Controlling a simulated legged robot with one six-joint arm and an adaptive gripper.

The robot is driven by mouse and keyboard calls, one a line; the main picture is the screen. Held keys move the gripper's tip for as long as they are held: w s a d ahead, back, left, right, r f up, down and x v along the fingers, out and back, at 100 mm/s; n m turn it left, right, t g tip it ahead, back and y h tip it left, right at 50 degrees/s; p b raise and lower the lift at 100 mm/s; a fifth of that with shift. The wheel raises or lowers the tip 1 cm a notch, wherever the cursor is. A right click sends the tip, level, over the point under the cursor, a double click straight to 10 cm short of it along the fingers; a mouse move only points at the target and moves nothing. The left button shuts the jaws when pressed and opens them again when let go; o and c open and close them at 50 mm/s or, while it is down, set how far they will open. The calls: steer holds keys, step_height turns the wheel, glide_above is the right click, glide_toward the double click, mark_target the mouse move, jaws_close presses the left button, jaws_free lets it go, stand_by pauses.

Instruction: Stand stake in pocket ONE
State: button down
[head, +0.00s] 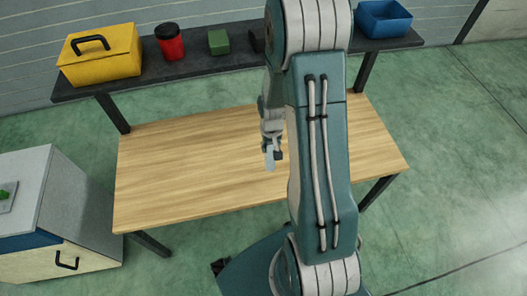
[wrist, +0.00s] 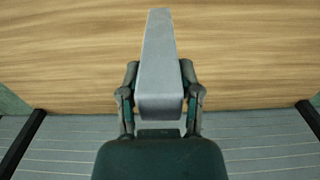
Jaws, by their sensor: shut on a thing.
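My gripper (head: 272,150) is shut on a grey stake (wrist: 158,60), over the wooden tabletop in the head view. In the wrist view the dark fingers of my gripper (wrist: 160,100) press on both sides of the stake near its wide end. The stake's narrower end points away from the gripper. In the head view only a short part of the stake (head: 269,158) shows below the fingers. I cannot make out pocket ONE in either view; my arm covers part of the table.
The wooden table (head: 190,170) is bare where visible. A dark shelf (head: 200,62) behind it holds a yellow toolbox (head: 100,55), a red canister (head: 169,42), a green block (head: 218,42) and a blue bin (head: 383,19). A grey cabinet (head: 75,210) stands left.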

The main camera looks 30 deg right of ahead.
steer(key=w+f, duration=0.4)
steer(key=f, duration=0.4)
steer(key=shift+w+f, duration=0.3)
steer(key=c, duration=0.7)
jaws_free()
steer(key=shift+f, duration=0.15)
steer(key=o, duration=0.4)
